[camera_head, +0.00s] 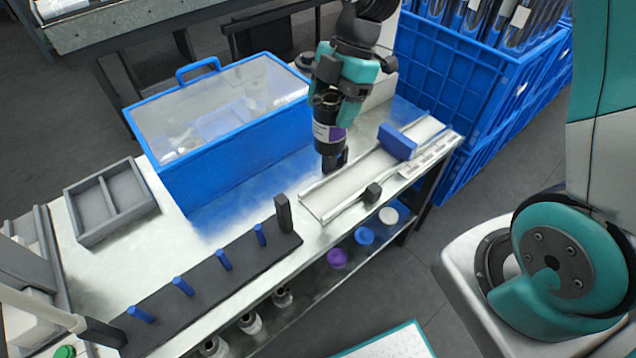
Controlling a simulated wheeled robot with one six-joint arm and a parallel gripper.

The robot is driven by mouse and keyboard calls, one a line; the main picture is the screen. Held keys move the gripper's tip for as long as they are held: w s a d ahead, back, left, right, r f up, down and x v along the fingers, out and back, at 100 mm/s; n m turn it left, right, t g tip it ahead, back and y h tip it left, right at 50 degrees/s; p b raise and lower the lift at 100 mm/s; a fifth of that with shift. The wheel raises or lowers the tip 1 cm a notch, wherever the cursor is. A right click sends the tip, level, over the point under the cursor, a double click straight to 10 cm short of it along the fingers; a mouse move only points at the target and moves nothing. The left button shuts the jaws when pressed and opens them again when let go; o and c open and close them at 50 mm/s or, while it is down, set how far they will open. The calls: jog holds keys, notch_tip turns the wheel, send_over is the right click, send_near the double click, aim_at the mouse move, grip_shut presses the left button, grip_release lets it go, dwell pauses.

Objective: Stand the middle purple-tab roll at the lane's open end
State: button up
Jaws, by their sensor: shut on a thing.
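The pale railed lane (346,186) runs from lower left to upper right. A blue block (397,141) sits across its upper part, and a small dark block (373,193) is at its front rail.
A blue bin with a clear lid (230,125) stands left of my gripper. A dark strip with several blue pegs (223,260) lies along the front edge. A grey divided tray (110,200) is at left. Purple, blue and white round items (337,257) sit on the lower shelf.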

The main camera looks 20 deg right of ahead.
jog(key=shift+n+g+h, duration=0.3)
jog(key=shift+n, duration=0.6)
notch_tip(320, 180, down, 19)
jog(key=shift+w+a+r+p, duration=0.15)
jog(key=shift+p, duration=0.6)
jog(key=o, duration=1.1)
jog(key=shift+o, duration=0.2)
